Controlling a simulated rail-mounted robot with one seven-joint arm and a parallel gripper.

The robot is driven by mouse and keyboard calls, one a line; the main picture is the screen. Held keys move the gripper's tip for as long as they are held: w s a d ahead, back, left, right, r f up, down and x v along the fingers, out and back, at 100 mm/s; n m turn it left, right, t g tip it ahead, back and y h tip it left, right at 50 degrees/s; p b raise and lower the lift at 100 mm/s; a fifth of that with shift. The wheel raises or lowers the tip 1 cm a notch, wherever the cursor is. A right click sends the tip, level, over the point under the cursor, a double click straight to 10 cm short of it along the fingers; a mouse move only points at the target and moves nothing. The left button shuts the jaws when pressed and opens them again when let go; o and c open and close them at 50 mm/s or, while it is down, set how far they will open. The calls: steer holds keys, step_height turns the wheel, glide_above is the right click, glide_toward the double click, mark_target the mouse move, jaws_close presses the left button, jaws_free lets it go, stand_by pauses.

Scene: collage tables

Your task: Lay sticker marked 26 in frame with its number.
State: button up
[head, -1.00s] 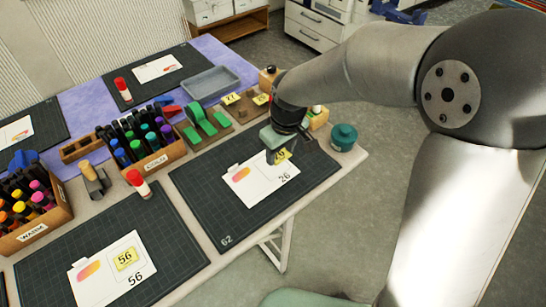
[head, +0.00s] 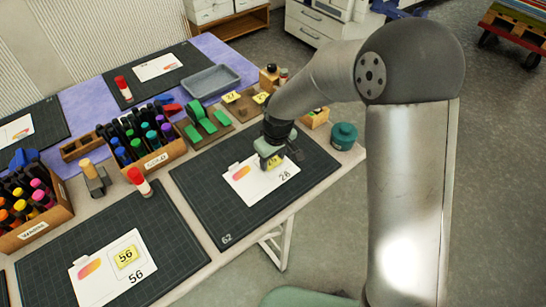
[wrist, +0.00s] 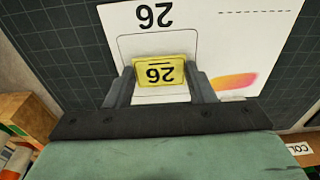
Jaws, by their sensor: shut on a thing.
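My gripper (wrist: 160,82) is shut on the yellow sticker marked 26 (wrist: 159,72), held by its two sides. The white card numbered 26 (wrist: 255,45) lies under it on a dark cutting mat. In the wrist view the sticker appears inside the card's printed frame (wrist: 158,37), which shows around it. I cannot tell whether the sticker touches the card. In the head view my gripper (head: 271,161) is over the upper right part of the card (head: 246,190) and mostly hides the sticker and frame.
A card numbered 56 (head: 92,284) with its own yellow sticker (head: 125,256) lies on the front left mat. A teal pot (head: 343,136) stands at the mat's right corner. A marker box (head: 160,160), a glue stick (head: 139,180) and green blocks (head: 205,121) are to the left and behind.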

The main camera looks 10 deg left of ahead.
mark_target(276, 166)
steer(key=shift+s+d+f+b, duration=0.15)
steer(key=shift+f+b, duration=0.1)
steer(key=shift+f, duration=0.15)
steer(key=shift+s+d+f+b, duration=0.1)
steer(key=shift+f+b, duration=0.1)
steer(key=shift+f, duration=0.15)
steer(key=o, duration=0.9)
steer(key=shift+o, duration=0.2)
steer(key=shift+f, duration=0.1)
steer(key=shift+r+p, duration=0.35)
steer(key=shift+r, duration=0.05)
step_height(276, 166, up, 13)
steer(key=shift+s+d+p, duration=0.2)
steer(key=shift+d+p, duration=0.1)
steer(key=shift+d, duration=0.05)
steer(key=shift+f, duration=0.1)
